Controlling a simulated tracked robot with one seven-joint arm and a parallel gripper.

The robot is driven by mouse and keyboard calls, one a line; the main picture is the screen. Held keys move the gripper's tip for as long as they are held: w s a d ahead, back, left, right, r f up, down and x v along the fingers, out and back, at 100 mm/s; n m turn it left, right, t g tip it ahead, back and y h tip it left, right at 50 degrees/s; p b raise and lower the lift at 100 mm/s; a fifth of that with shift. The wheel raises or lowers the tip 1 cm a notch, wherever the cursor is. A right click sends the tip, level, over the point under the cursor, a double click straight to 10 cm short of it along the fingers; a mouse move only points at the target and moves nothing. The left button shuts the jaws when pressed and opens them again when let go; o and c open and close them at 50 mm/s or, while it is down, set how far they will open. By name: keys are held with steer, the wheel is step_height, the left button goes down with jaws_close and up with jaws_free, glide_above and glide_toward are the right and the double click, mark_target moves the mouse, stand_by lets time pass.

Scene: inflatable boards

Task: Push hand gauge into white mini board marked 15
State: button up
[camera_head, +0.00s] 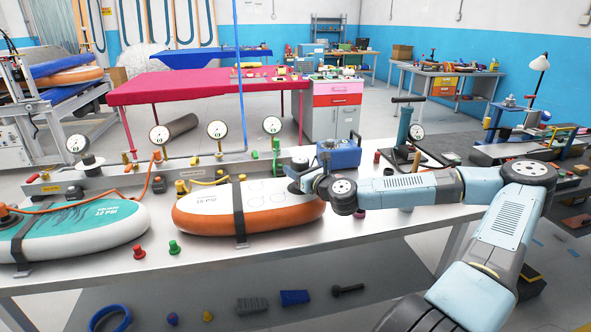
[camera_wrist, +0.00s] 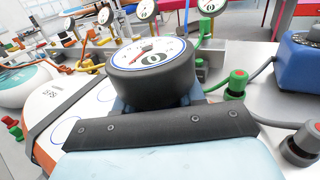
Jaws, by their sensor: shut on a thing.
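The white mini board (camera_head: 262,205) with an orange side lies on the bench, a dark strap across it and a "15 PSI" print on top. It also shows at the left of the wrist view (camera_wrist: 52,100), with blue circles on its top. My gripper (camera_head: 297,182) is over the board's right end. It is shut on the hand gauge (camera_wrist: 152,66), a black round body with a white dial and a red needle. The gauge sits upright in the jaws. Its underside is hidden by my gripper, so I cannot tell whether it touches the board.
A teal and white board (camera_head: 85,235) lies at the left. Behind are a manifold with several dial gauges (camera_head: 218,130) and a blue box (camera_head: 338,152). Red and green knobs (camera_head: 174,247) stand on the bench. A green knob (camera_wrist: 237,82) is close right of the gauge.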

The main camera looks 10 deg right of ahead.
steer(key=shift+f, duration=0.7)
steer(key=o, duration=1.2)
